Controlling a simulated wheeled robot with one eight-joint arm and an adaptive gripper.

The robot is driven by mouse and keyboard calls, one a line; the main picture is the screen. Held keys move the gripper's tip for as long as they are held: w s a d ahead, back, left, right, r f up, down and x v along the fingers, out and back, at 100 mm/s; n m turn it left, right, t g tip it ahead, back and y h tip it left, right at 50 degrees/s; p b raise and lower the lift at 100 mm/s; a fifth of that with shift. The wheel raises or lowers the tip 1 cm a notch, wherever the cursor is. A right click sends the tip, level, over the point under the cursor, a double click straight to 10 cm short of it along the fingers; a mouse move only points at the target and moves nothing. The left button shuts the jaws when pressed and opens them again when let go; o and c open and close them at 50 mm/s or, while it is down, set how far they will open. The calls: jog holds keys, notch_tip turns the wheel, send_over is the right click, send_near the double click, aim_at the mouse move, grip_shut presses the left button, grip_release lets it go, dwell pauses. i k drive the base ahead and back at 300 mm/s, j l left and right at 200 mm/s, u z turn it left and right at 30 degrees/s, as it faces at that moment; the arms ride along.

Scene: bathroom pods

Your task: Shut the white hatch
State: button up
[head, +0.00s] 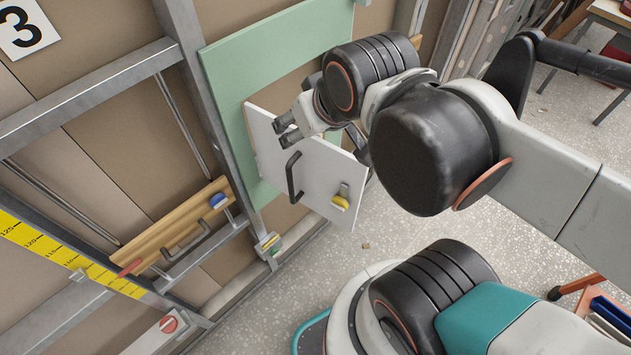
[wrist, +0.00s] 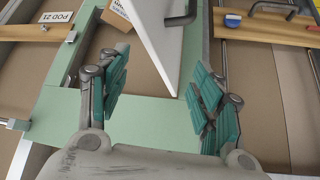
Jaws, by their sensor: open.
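The white hatch (head: 325,177) stands swung out from the green panel (head: 228,82), with a black bar handle (head: 293,177) and a yellow-and-metal latch (head: 342,198) on its face. My gripper (head: 284,131) is open and empty near the hatch's upper edge, left of its middle. In the wrist view the hatch (wrist: 165,40) narrows to a corner just beyond the gap between my open fingers (wrist: 160,92), with part of its handle at the top. The green panel (wrist: 150,115) lies behind the fingers. I cannot tell whether the fingers touch the hatch.
A wooden rail (head: 175,228) with a handle and a blue knob is on the metal frame at left. A yellow measuring strip (head: 65,252) runs below it. The speckled floor (head: 440,225) is open right of the hatch. A table (head: 610,12) stands at upper right.

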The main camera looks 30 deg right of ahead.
aim_at(313, 171)
jog(key=k+u, duration=0.2)
jog(key=k, duration=0.25)
jog(key=k+j+u, duration=0.1)
jog(key=k+u, duration=0.15)
jog(key=k, duration=0.2)
